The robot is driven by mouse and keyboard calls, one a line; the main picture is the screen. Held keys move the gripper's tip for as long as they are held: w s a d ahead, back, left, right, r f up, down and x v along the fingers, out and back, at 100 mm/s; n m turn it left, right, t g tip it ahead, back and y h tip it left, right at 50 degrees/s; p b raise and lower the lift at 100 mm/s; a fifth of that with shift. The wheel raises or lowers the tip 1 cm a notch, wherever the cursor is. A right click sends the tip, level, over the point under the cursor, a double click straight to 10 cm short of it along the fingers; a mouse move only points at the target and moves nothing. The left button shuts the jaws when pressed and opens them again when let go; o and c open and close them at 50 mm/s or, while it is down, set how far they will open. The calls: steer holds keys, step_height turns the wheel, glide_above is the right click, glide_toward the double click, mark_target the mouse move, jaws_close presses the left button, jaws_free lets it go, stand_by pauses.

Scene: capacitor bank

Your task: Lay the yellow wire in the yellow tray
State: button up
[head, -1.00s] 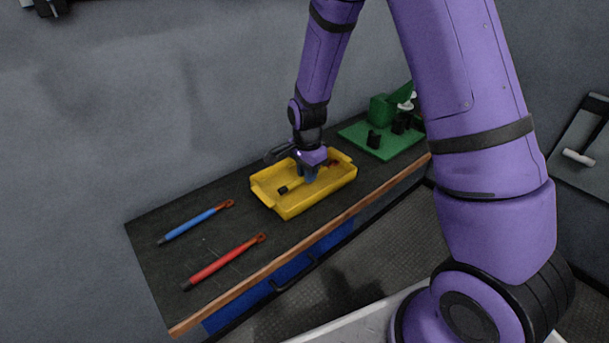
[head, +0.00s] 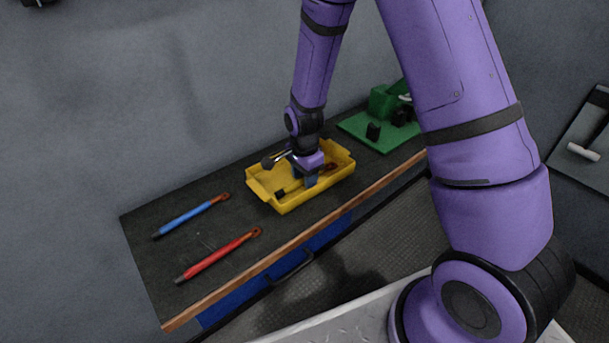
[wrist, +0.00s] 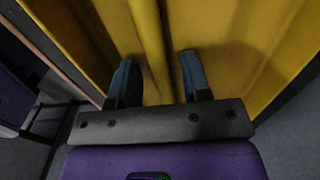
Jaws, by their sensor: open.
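The yellow tray (head: 337,182) sits on the dark bench. The yellow wire lies inside it, with its black end (head: 280,192) at the left and its red-brown lug (head: 331,167) at the right. The gripper and the tray wall hide much of its yellow length in the head view. My gripper (head: 310,184) points down into the tray. In the wrist view, my gripper's blue fingers (wrist: 158,82) are apart, and a yellow strip that looks like the wire (wrist: 150,45) runs between them. I cannot tell whether either finger touches it.
A blue wire (head: 190,216) and a red wire (head: 217,256) lie on the bench (head: 150,275) left of the tray. A green base with black blocks (head: 383,138) stands at the right. The wall (head: 120,110) rises behind the bench.

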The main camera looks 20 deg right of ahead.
steer(key=s+d+r+n+t, duration=0.1)
steer(key=s+r+n, duration=0.1)
steer(key=r, duration=0.9)
steer(key=s+d+r+n, duration=0.1)
steer(key=s+r, duration=0.1)
steer(key=r, duration=0.9)
steer(key=s+d+r+n+t, duration=0.2)
steer(key=s+r+n, duration=0.3)
steer(key=s, duration=0.6)
steer(key=s+d+r+n+t, duration=0.2)
steer(key=s+r+n, duration=0.4)
steer(key=s+r, duration=0.3)
steer(key=shift+s+d+r, duration=0.2)
steer(key=shift+s+d, duration=0.45)
steer(key=shift+s, duration=0.4)
